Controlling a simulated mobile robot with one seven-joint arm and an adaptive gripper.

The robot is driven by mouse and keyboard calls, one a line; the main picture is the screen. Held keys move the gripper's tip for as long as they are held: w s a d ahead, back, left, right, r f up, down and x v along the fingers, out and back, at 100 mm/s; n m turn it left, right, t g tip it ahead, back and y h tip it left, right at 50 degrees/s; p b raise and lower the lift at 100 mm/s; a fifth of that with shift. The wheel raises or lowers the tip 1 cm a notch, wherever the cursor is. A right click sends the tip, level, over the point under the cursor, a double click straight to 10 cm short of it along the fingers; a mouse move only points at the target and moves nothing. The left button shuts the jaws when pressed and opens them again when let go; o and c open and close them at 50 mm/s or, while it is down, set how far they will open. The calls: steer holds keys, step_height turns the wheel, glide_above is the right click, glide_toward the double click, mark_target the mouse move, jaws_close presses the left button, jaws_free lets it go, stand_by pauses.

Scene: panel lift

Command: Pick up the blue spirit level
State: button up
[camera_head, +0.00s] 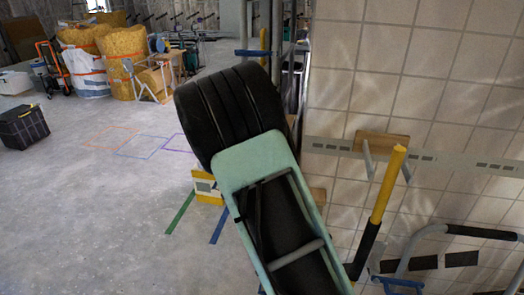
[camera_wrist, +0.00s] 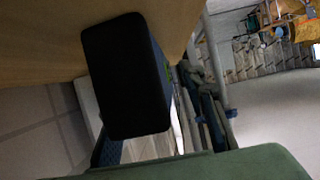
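In the wrist view a large black block (camera_wrist: 125,75) with rounded edges fills the upper middle, very close to the camera. A narrow dark blue strip with a touch of green runs along its right side. It may be the end of the blue spirit level, but I cannot tell for sure. In the head view I cannot make out the level; my arm covers the centre. I cannot clearly make out my gripper's fingers in either view, so whether they are open or shut does not show.
A tan, wood-like surface (camera_wrist: 55,35) lies close by in the wrist view. In the head view, a tiled wall (camera_head: 370,70) with a perforated metal rail (camera_head: 325,146) stands at the right. A yellow-and-black handle (camera_head: 387,188) rises before it. Floor at left is clear around a black case (camera_head: 22,126).

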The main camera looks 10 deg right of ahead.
steer(key=shift+c, duration=0.6)
jaws_close()
